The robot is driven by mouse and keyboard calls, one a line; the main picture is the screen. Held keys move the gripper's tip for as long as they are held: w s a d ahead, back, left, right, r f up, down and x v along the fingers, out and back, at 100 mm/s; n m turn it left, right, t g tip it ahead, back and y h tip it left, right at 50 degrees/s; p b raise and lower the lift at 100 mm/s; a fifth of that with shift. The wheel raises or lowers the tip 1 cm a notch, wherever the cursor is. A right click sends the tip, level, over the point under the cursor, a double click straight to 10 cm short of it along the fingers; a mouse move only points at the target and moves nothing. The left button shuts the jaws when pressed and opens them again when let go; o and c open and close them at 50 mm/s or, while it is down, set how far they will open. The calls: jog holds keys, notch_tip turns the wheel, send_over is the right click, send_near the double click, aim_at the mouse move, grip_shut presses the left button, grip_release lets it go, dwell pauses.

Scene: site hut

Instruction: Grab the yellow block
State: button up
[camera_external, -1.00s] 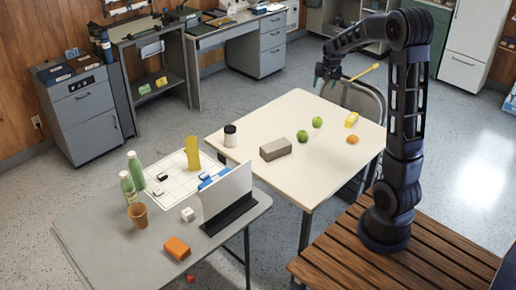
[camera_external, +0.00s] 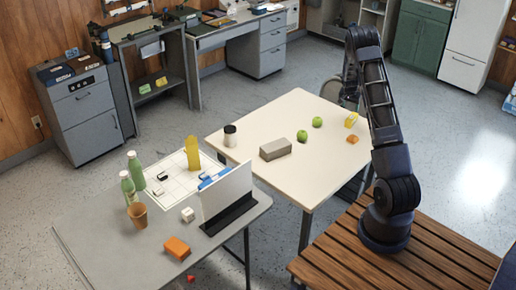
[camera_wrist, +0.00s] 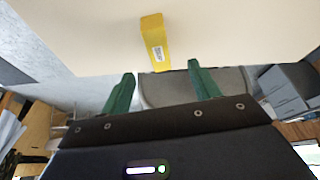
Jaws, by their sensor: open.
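The yellow block (camera_external: 350,120) lies on the cream table near its far right edge, close to my arm in the external view. In the wrist view the yellow block (camera_wrist: 155,42) shows a small printed label. My gripper (camera_wrist: 161,72) is open, with two green fingers spread apart and nothing between them. The block is just beyond the fingertips in that picture, roughly in line with the gap. I cannot tell the exact distance. In the external view my gripper is hidden behind my arm.
On the cream table (camera_external: 240,133) are two green fruits (camera_external: 310,129), an orange item (camera_external: 352,139), a grey-brown box (camera_external: 275,149) and a dark-lidded jar (camera_external: 230,135). A chair (camera_wrist: 170,92) stands at its edge. The grey table holds bottles, a cup and a tall yellow object (camera_external: 192,153).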

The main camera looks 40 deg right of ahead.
aim_at(352, 117)
jog(key=shift+s+d+f, duration=0.15)
jog(key=shift+d+f, duration=0.35)
jog(key=shift+f, duration=0.1)
jog(key=shift+s+d+f, duration=0.15)
jog(key=shift+d+f, duration=0.3)
jog(key=shift+f, duration=0.1)
jog(key=x, duration=0.5)
jog(key=shift+w+x, duration=0.2)
jog(key=shift+x, duration=2.45)
jog(key=shift+f, duration=0.1)
jog(key=c, duration=1.1)
jog(key=shift+c, duration=0.2)
jog(key=shift+d, duration=0.1)
